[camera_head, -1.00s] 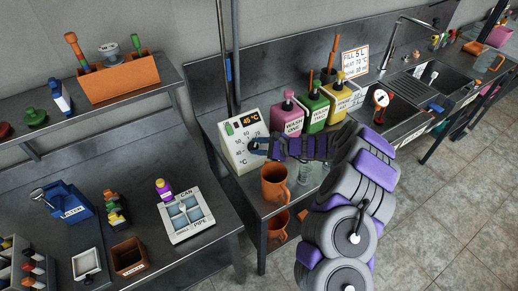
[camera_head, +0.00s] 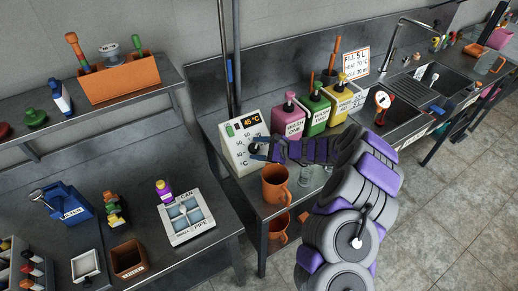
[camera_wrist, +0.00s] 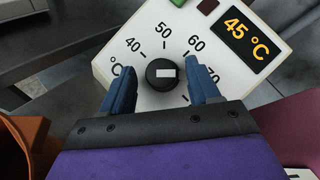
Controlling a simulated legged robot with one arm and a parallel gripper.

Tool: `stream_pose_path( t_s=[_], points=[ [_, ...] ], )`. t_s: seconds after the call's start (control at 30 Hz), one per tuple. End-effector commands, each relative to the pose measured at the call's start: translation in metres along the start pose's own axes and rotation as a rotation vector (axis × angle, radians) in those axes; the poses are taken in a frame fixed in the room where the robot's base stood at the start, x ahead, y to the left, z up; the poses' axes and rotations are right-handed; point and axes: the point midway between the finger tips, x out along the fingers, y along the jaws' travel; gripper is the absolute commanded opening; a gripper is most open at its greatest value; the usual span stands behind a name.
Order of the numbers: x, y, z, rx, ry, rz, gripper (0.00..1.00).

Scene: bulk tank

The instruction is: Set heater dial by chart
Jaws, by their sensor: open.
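The heater box (camera_head: 240,150) is white and stands on the bench; its display (camera_wrist: 247,38) reads 45 °C. Its black dial (camera_wrist: 162,75) with a white mark sits among printed numbers 40, 50, 60 and 70. In the wrist view my gripper (camera_wrist: 163,82) is open, with one blue finger on each side of the dial and visible gaps to it. My gripper (camera_head: 254,147) also shows at the heater's front in the head view. The white chart (camera_head: 356,61) on the back wall has red lettering: FILL 5 L, HEAT 70 °C, and a last line too small to read surely.
Pink (camera_head: 289,121), green (camera_head: 315,112) and yellow (camera_head: 338,103) pump bottles stand behind my arm. Sinks lie to the right.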

Motion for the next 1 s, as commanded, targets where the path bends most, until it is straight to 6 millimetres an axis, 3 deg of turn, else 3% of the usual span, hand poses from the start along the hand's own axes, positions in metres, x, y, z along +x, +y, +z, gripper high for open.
stream_pose_path(
  t_s=[0.17,0.33,0.8,1.0],
  points=[
    [-0.002,-0.001,0.0,0.0,0.0,-0.002,0.61],
    [-0.02,-0.003,0.001,0.0,0.0,-0.006,0.61],
    [-0.122,-0.003,0.0,0.0,0.003,-0.005,0.61],
    [-0.155,-0.002,0.0,0.0,0.001,-0.003,0.61]
  ],
)
